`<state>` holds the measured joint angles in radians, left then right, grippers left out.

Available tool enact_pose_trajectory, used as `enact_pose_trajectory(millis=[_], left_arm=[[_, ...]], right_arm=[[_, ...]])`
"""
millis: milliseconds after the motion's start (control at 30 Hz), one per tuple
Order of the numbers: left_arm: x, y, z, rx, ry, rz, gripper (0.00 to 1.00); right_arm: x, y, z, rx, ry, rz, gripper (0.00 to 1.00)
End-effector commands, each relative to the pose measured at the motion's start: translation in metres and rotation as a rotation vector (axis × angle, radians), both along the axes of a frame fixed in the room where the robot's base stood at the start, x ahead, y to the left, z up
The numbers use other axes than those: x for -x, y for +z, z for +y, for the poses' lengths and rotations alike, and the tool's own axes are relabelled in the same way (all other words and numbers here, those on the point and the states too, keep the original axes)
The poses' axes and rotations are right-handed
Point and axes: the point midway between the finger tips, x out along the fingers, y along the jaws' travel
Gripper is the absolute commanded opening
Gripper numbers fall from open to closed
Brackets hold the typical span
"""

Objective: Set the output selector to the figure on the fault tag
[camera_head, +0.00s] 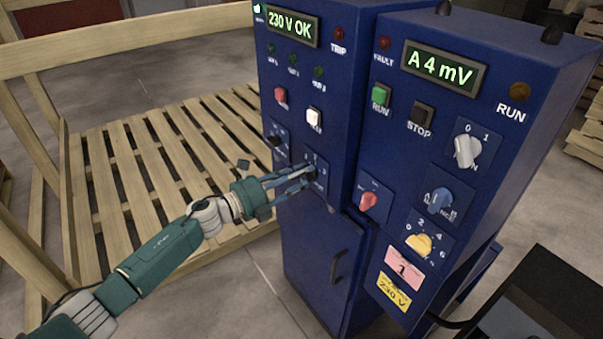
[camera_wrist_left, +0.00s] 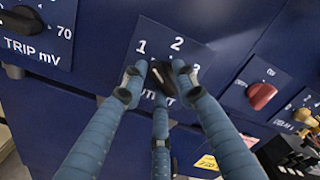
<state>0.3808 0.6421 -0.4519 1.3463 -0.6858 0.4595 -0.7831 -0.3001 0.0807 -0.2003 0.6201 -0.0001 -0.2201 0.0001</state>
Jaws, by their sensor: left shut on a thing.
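The output selector (camera_wrist_left: 157,82) is a small black knob on a blue plate marked 1, 2 and 3. It also shows in the head view (camera_head: 311,173), low on the left cabinet. My left gripper (camera_wrist_left: 160,74) is shut on the knob, its fingers around it. The fingers partly hide the knob and the word below it, so I cannot tell which figure it points to. The pink tag (camera_head: 404,268), low on the right cabinet, carries the figure 1. My right gripper is not in view.
A TRIP mV dial (camera_wrist_left: 22,20) sits left of the selector, a red knob (camera_wrist_left: 261,95) right. The right cabinet also bears white (camera_head: 467,151), blue (camera_head: 438,202) and yellow (camera_head: 424,243) knobs. A yellow 230 V tag (camera_head: 393,293) hangs below. A wooden pallet (camera_head: 150,170) lies left.

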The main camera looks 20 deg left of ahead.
Motion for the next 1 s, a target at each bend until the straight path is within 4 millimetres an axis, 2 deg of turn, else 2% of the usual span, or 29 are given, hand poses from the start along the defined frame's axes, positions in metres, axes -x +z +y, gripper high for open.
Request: enact_pose_trajectory(millis=[300,767,800,1000], left_arm=[[-0.0012,-0.0024,0.0038,0.067,0.009,0.058,0.03],[-0.0008,-0.0038,0.0036,0.076,0.009,0.067,0.03],[-0.0007,-0.0039,0.0035,0.076,0.009,0.067,0.37],[-0.0002,-0.0029,0.0019,0.076,0.005,0.065,0.39]], right_arm=[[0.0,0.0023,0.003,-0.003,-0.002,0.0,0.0],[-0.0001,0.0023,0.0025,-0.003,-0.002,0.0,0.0],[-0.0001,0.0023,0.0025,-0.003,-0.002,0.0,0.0],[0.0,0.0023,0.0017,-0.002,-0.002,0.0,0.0]])
